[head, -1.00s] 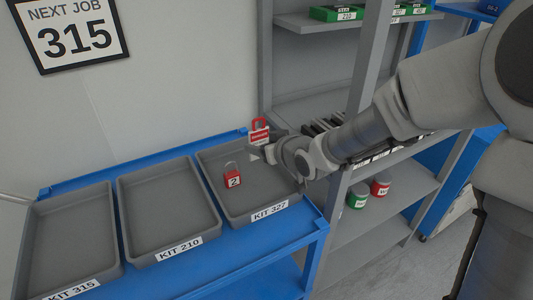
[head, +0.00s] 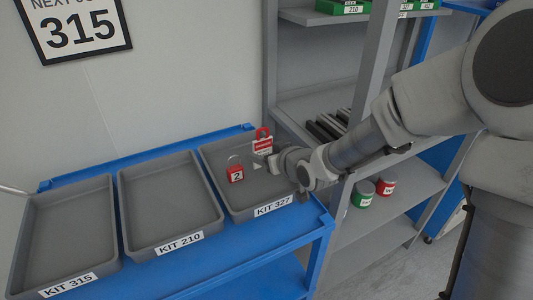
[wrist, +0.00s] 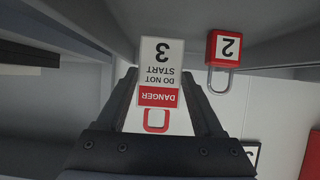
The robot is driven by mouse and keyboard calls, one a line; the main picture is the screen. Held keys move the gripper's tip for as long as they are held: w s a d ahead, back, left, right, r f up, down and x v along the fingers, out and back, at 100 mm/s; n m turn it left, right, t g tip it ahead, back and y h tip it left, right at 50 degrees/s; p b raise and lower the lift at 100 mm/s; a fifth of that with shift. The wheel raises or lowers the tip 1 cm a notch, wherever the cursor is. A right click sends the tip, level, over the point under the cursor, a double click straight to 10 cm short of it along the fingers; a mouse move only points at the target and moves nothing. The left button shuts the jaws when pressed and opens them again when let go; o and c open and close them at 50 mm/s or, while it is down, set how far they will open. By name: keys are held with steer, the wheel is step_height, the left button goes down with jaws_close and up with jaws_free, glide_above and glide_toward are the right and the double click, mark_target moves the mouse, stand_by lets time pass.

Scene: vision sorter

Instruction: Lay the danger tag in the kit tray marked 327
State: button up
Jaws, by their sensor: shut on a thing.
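The danger tag (head: 262,146) is a red and white tag with a red loop on top. My gripper (head: 264,163) is shut on it and holds it upright above the back right part of the kit tray marked 327 (head: 248,196). In the wrist view the tag (wrist: 160,72) sits between the two fingers of my gripper (wrist: 161,88), reading "DANGER DO NOT START 3" upside down. Whether its lower edge touches the tray floor I cannot tell.
A red padlock marked 2 (head: 236,174) stands in the 327 tray, left of the tag. Trays KIT 210 (head: 165,222) and KIT 315 (head: 62,240) to the left are empty. A grey shelf (head: 395,185) stands close on the right. A wall sign (head: 80,30) reads 315.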

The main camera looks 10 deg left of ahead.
steer(key=o, duration=1.3)
steer(key=shift+f, duration=0.15)
steer(key=shift+r+p, duration=0.65)
steer(key=shift+r, duration=0.05)
steer(key=shift+p+v, duration=2)
steer(key=shift+v, duration=3.95)
